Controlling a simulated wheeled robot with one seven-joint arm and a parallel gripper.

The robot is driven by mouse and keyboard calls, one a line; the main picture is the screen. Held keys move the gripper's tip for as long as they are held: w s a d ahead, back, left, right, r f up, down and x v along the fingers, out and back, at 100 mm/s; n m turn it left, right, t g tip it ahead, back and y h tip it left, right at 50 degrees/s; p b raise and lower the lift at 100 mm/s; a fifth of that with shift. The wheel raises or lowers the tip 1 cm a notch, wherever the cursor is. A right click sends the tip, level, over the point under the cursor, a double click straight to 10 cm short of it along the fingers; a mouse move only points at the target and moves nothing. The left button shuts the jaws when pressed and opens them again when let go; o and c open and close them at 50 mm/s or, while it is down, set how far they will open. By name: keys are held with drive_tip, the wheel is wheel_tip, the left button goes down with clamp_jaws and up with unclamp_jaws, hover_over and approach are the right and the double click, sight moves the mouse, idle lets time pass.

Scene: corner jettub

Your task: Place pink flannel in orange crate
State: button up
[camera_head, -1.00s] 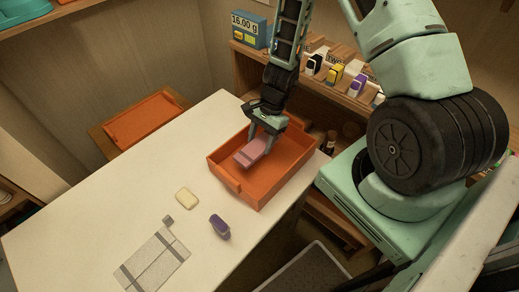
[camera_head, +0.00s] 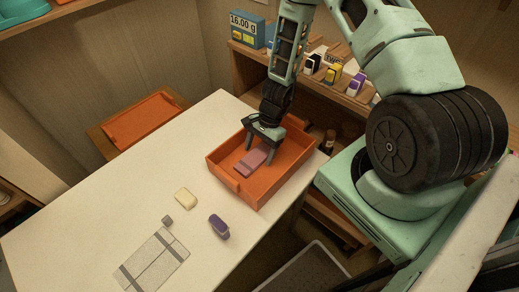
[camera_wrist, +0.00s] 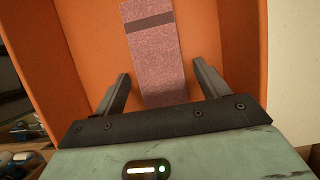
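The pink flannel (camera_head: 252,160) is a folded pink strip with a darker band. It lies inside the orange crate (camera_head: 263,190) on the white table, and it also shows in the wrist view (camera_wrist: 155,60) against the orange crate floor (camera_wrist: 85,50). My gripper (camera_head: 261,158) is over the crate, pointing down. In the wrist view its two fingers (camera_wrist: 160,88) are spread wide, with the near end of the flannel between them and a gap on each side.
On the white table (camera_head: 110,195) are a pale yellow soap-like block (camera_head: 185,198), a purple object (camera_head: 219,227), a small grey cube (camera_head: 168,220) and a grey patterned cloth (camera_head: 152,262). Another orange tray (camera_head: 140,120) is beyond the table. A shelf of small boxes (camera_head: 333,72) stands behind.

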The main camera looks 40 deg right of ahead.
drive_tip(key=shift+r, duration=0.15)
drive_tip(key=s+v, duration=0.1)
drive_tip(key=v, duration=1.1)
drive_tip(key=s+a+r+n, duration=0.2)
drive_tip(key=a+r+n, duration=0.7)
drive_tip(key=a+r, duration=0.4)
drive_tip(key=s+a+r+n+h, duration=0.2)
drive_tip(key=s+a+r+n, duration=0.2)
drive_tip(key=s+n, duration=0.3)
drive_tip(key=s+a+r+n+h, duration=0.1)
drive_tip(key=s+a+r+n, duration=0.4)
drive_tip(key=s+n, duration=0.2)
drive_tip(key=shift+s+n+t+h, duration=0.3)
drive_tip(key=shift+s+t+h, duration=0.1)
drive_tip(key=shift+s, duration=0.45)
